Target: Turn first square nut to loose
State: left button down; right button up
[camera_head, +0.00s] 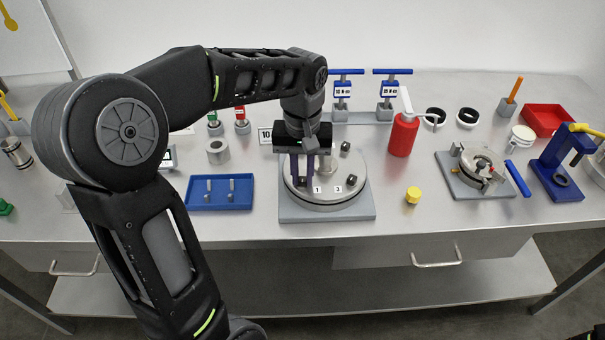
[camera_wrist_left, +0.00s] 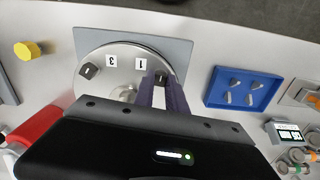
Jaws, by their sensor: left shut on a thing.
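A round metal plate (camera_head: 326,200) with labels 1 and 3 sits on a grey square base (camera_head: 290,212) on the bench. My left gripper (camera_head: 303,178) points down over the plate's left part, beside label 1. In the left wrist view its purple fingers (camera_wrist_left: 162,97) are shut on the dark square nut (camera_wrist_left: 164,77) by label 1, which they partly cover. Another dark square nut (camera_wrist_left: 88,70) stands by label 3, free of the gripper. A further nut (camera_head: 345,147) shows at the back of the plate.
A blue tray (camera_head: 204,205) with metal pins lies left of the plate. A red bottle (camera_head: 402,137) and a yellow cap (camera_head: 413,195) stand to the right. Blue-handled tools (camera_head: 346,72) stand behind. The bench's front strip is clear.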

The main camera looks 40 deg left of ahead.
aim_at(303, 179)
pick_arm(q)
jog(key=c, duration=1.4)
grip_release()
jog(key=shift+o, duration=0.2)
notch_tip(303, 179, up, 8)
jog(key=shift+f+b, duration=0.1)
jog(key=shift+b, duration=0.2)
